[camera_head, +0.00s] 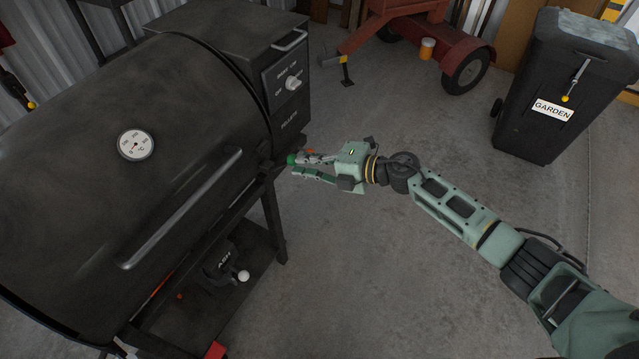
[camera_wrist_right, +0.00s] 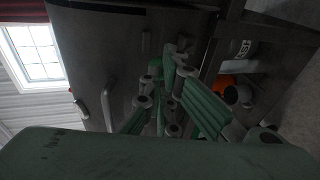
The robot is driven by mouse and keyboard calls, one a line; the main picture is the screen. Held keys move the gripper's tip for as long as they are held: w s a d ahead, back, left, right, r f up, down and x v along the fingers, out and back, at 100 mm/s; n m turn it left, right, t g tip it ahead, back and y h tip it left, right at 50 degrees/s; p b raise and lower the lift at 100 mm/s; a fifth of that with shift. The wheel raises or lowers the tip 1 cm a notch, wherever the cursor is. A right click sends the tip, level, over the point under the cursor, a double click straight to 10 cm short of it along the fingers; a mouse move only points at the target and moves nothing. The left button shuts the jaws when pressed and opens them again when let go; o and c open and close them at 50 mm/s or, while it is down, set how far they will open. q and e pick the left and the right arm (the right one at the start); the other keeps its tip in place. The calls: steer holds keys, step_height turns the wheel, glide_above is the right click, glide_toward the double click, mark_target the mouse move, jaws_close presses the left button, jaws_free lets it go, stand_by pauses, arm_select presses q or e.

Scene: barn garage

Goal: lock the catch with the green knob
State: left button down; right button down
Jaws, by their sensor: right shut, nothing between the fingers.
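The green knob (camera_head: 291,159) is on the lower right side of the black grill (camera_head: 70,110), below its pellet box (camera_head: 240,45). My right gripper (camera_head: 299,167) reaches in from the right, its fingertips right beside the knob. It is shut with nothing between the fingers. I cannot tell whether it touches the knob. In the right wrist view a green round shape (camera_wrist_right: 155,66), probably the knob, shows just beyond the fingers (camera_wrist_right: 168,85). The catch's bar is mostly hidden by the fingers, so its position cannot be told. My left gripper is out of view.
The lid handle (camera_head: 185,212) runs left of my gripper. A white-knobbed ash container (camera_head: 222,262) sits on the shelf below. A black garden bin (camera_head: 560,85) with a yellow-knobbed latch and a red trailer (camera_head: 440,45) stand behind. The concrete floor (camera_head: 360,270) in front is clear.

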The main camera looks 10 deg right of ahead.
steer(key=r+p, duration=0.1)
steer(key=p, duration=0.2)
steer(key=w+a+r+h+p, duration=0.1)
steer(key=p, duration=0.2)
steer(key=a+r+g+h+p, duration=0.1)
steer(key=p, duration=0.2)
steer(key=shift+w+a, duration=0.1)
steer(key=shift+w, duration=0.2)
steer(key=shift+w+a+r, duration=0.5)
steer(key=shift+w+a, duration=0.15)
steer(key=shift+a, duration=0.15)
steer(key=shift+w+a, duration=0.15)
steer(key=shift+a, duration=0.05)
steer(key=shift+r+p, duration=0.1)
steer(key=shift+p, duration=0.2)
steer(key=shift+r+p, duration=0.75)
steer(key=shift+p, duration=0.05)
steer(key=shift+d+f, duration=0.1)
steer(key=shift+f, duration=0.05)
